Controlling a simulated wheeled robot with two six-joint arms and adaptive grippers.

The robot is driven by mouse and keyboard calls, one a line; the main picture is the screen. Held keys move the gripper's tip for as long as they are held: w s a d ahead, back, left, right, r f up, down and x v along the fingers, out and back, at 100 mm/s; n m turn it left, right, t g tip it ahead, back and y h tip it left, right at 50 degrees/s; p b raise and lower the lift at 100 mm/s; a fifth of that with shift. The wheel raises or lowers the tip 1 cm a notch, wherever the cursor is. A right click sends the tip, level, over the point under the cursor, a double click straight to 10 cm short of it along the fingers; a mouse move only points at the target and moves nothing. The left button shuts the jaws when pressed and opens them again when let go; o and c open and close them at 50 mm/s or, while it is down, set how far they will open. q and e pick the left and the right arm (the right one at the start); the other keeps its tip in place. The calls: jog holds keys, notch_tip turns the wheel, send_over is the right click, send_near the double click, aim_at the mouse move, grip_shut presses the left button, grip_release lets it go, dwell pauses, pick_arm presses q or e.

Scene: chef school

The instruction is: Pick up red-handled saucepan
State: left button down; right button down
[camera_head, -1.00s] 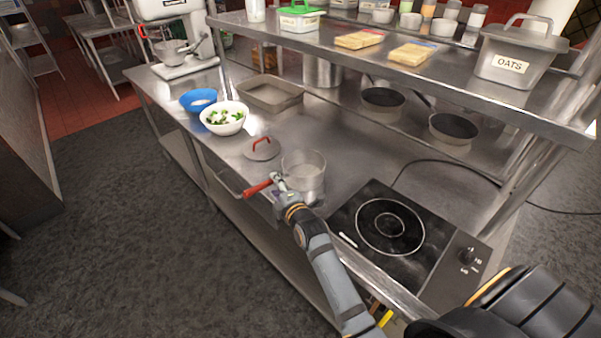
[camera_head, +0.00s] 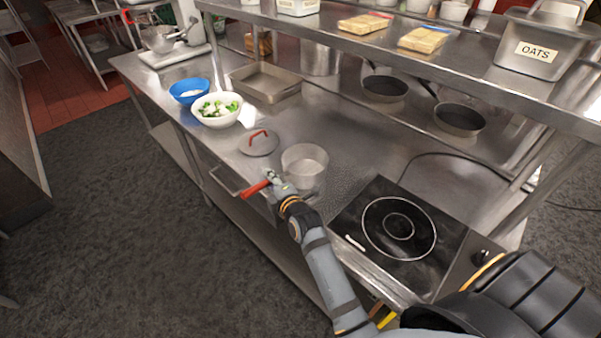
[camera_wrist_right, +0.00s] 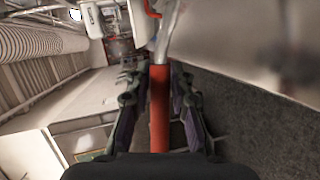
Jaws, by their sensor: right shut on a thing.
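The saucepan (camera_head: 305,165) is a steel pot near the front edge of the steel counter, left of the cooktop. Its red handle (camera_head: 256,188) points toward the front left, past the counter edge. My right gripper (camera_head: 272,179) is at the handle, near the pot, and is shut on it. In the right wrist view the red handle (camera_wrist_right: 159,108) runs between the two fingers of the gripper (camera_wrist_right: 158,100). I cannot tell whether the pan is clear of the counter. My left gripper is not in view.
A lid with a red grip (camera_head: 258,143) lies left of the pan. A white bowl of vegetables (camera_head: 216,110), a blue bowl (camera_head: 189,92) and a metal tray (camera_head: 265,84) stand farther left. The cooktop (camera_head: 396,232) is at right. An overhead shelf (camera_head: 400,55) spans the back.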

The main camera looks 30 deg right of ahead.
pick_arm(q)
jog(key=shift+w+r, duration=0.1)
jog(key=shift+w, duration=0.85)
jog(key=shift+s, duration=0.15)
